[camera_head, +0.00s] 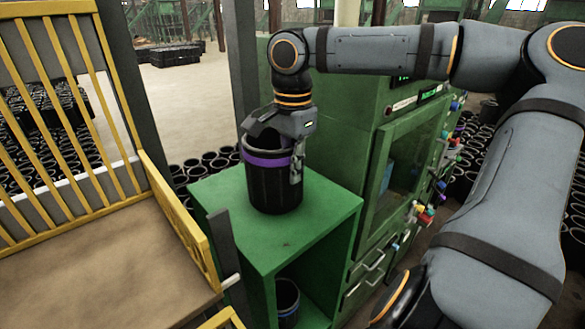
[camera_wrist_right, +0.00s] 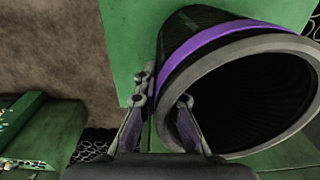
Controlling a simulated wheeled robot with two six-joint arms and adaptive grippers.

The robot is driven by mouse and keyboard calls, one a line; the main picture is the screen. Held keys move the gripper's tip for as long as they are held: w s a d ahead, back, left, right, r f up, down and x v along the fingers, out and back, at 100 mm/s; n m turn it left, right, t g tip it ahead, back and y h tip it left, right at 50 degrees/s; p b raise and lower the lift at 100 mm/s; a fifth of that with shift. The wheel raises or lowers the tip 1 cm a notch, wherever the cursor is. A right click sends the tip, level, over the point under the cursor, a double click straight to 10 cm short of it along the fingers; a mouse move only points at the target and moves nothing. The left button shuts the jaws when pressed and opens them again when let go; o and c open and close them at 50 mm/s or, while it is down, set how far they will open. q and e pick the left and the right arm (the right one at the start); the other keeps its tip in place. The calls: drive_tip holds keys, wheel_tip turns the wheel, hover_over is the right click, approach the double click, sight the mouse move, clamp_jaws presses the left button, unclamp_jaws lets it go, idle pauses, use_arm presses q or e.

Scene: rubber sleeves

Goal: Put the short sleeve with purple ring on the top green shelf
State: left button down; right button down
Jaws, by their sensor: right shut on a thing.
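The short black sleeve with a purple ring (camera_head: 275,188) is upright at the top green shelf (camera_head: 328,212), with its open end up. Its base looks to be on the shelf surface or very close to it; I cannot tell which. My right gripper (camera_head: 297,167) is shut on the sleeve's wall at the right side of the rim. In the right wrist view, the fingers (camera_wrist_right: 163,103) grip the rim edge of the sleeve (camera_wrist_right: 222,34), one finger outside and one inside. My left gripper is not in view.
Another dark sleeve with a blue ring (camera_head: 287,298) stands in the lower compartment. A yellow-railed cart (camera_head: 185,215) with a brown bed is at left. A green machine (camera_head: 375,150) with knobs stands right behind the shelf. Many black sleeves (camera_head: 205,165) are on the floor behind.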

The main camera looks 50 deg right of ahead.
drive_tip(key=shift+f, duration=0.15)
drive_tip(key=c, duration=1.5)
unclamp_jaws()
drive_tip(key=shift+w+d, duration=0.1)
drive_tip(key=shift+d, duration=0.05)
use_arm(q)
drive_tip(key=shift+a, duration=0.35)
use_arm(e)
wheel_tip(320, 180, up, 12)
drive_tip(key=shift+f+p, duration=0.1)
drive_tip(key=shift+p, duration=0.7)
drive_tip(key=shift+r, duration=0.25)
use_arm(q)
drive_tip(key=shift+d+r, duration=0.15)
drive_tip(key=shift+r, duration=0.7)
